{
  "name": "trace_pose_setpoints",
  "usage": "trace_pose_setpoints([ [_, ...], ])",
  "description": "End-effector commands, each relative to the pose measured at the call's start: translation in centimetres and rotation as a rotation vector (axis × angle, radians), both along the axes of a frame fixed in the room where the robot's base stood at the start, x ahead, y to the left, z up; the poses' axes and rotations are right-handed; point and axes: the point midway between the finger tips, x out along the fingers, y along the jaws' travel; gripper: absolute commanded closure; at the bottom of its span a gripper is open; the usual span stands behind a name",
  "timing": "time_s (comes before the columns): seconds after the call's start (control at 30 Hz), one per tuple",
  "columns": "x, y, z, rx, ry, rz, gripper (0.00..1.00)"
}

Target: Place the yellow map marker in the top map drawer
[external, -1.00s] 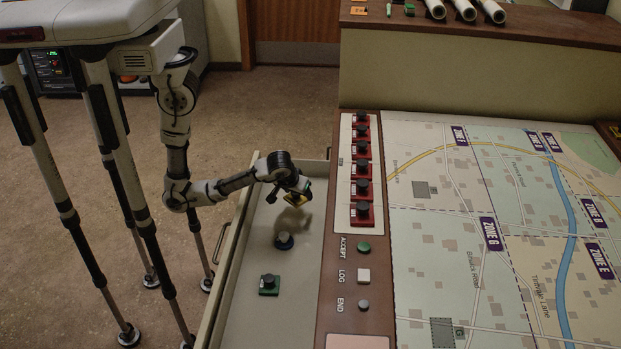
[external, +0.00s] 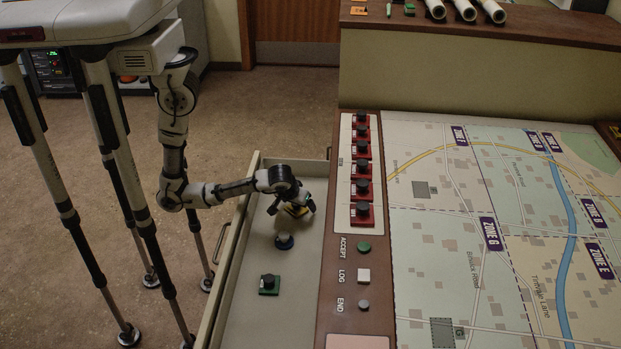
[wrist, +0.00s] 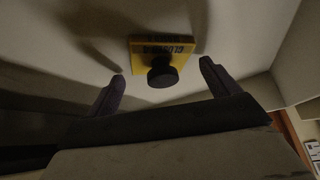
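The yellow map marker (external: 296,211) is a flat square plate with a black knob. It rests on the floor of the open drawer (external: 240,318), near the drawer's far end. My gripper (external: 291,206) is just above it and partly hides it in the external view. In the wrist view, the marker (wrist: 140,45) lies ahead of my gripper (wrist: 161,84). The two fingers stand wide apart, one on each side of the black knob, with clear gaps between them and the knob.
The console edge with red markers (external: 362,212) borders the drawer on the right. The drawer's near part is bare.

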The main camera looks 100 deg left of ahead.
Motion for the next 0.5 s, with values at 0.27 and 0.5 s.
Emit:
trace_pose_setpoints([
  [0.27, 0.0, -0.1, 0.5, 0.0, -0.001, 0.0, 0.12],
  [0.5, -0.6, -2.1, 4.1, 0.0, -0.006, -0.004, 0.12],
])
